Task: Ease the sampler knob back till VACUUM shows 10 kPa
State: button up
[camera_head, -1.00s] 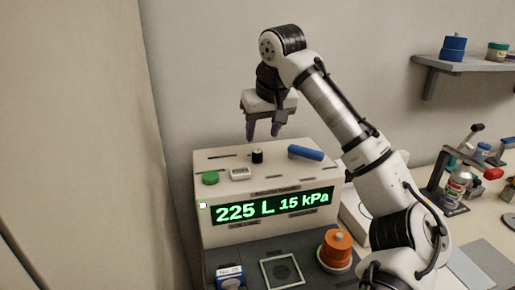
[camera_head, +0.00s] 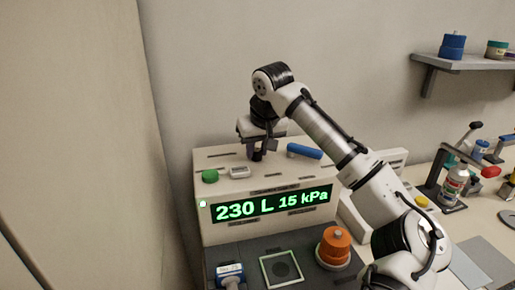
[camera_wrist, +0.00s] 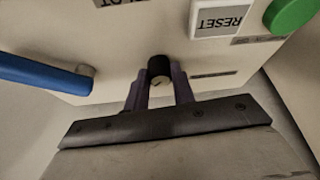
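The sampler box (camera_head: 222,228) has a lit green display (camera_head: 272,205) on its front, reading 230 L and 15 kPa. The small black knob (camera_wrist: 159,68) stands on the box top; in the head view my fingers largely cover it. My gripper (camera_head: 259,152) is down at the box top, pointing downward. In the wrist view its two fingers (camera_wrist: 160,85) are spread, one on each side of the knob. I cannot tell whether either finger touches it.
A green button (camera_head: 210,176), a white RESET button (camera_head: 238,171) and a blue handle (camera_head: 304,151) are close by on the box top. An orange container (camera_head: 334,248) and a square framed pad (camera_head: 281,270) lie in front. A wall shelf (camera_head: 465,64) is at right.

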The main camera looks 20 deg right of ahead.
jog(key=c, duration=0.4)
jog(key=n+y+p, duration=0.1)
jog(key=n+p, duration=0.3)
jog(key=shift+r+g+y+p, duration=0.2)
jog(key=shift+g+y+p, duration=0.1)
jog(key=shift+y+p, duration=0.1)
jog(key=n+p, duration=0.2)
jog(key=n, duration=0.1)
jog(key=n+g+y+p, duration=0.1)
jog(key=n+p, duration=0.1)
jog(key=n, duration=0.1)
jog(key=shift+w+d+f, duration=0.15)
jog(key=shift+d, duration=0.05)
jog(key=shift+g, duration=0.4)
jog(key=o, duration=1)
jog(key=shift+y, duration=0.3)
